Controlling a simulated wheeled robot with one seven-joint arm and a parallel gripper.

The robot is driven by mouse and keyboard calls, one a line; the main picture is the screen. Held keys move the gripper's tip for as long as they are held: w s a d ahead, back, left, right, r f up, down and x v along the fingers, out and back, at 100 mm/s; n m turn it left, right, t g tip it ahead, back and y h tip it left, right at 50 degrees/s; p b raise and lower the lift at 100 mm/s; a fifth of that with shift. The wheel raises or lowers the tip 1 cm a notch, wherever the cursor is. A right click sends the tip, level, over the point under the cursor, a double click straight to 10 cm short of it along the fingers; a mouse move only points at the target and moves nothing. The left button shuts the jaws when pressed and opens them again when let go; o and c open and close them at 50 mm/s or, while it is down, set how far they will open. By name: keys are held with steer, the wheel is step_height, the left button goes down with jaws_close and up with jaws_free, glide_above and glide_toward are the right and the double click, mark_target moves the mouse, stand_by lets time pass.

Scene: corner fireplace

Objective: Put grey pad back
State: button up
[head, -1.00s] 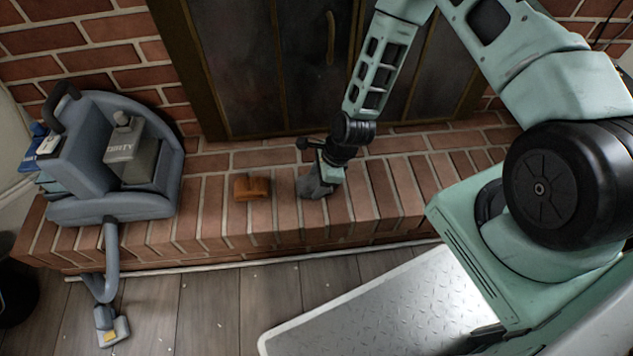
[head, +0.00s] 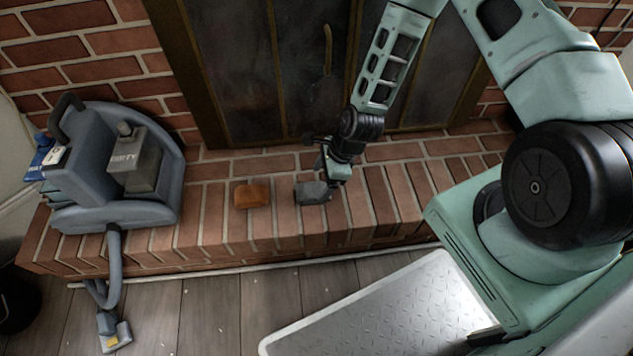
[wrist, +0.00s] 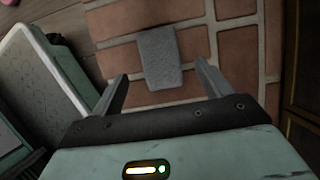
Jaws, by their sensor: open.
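The grey pad (head: 312,192) lies on the brick hearth, right of the orange-brown block. In the wrist view the grey pad (wrist: 158,58) lies flat on the bricks, ahead of and between my fingers. My gripper (wrist: 160,88) is open and empty, its two fingers apart with a gap to the pad. In the head view my gripper (head: 330,172) is just above and to the right of the pad, partly covering its right end.
An orange-brown block (head: 252,194) sits left of the pad on the brick hearth (head: 385,200). A grey-blue carpet-cleaner-like machine (head: 92,180) stands on the hearth's left end, its hose hanging over the edge. Dark fireplace doors (head: 265,75) rise behind.

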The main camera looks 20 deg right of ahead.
steer(key=s+a+r+n+g+h+p, duration=0.1)
steer(key=s+a+r+n, duration=0.2)
steer(key=r+n, duration=0.7)
steer(key=s+a+r+n+g+h+p, duration=0.1)
steer(key=s+a+r+n, duration=0.3)
steer(key=r, duration=1.1)
steer(key=s+a+r+n+h, duration=0.1)
steer(key=s+r+n, duration=1.1)
steer(key=n, duration=0.3)
steer(key=shift+s+a+r+t+h, duration=0.2)
steer(key=shift+r+t+h, duration=0.15)
steer(key=shift+r, duration=0.55)
step_height(320, 180, up, 31)
steer(key=p, duration=3.1)
steer(key=shift+r+p, duration=0.15)
steer(key=shift+p, duration=0.15)
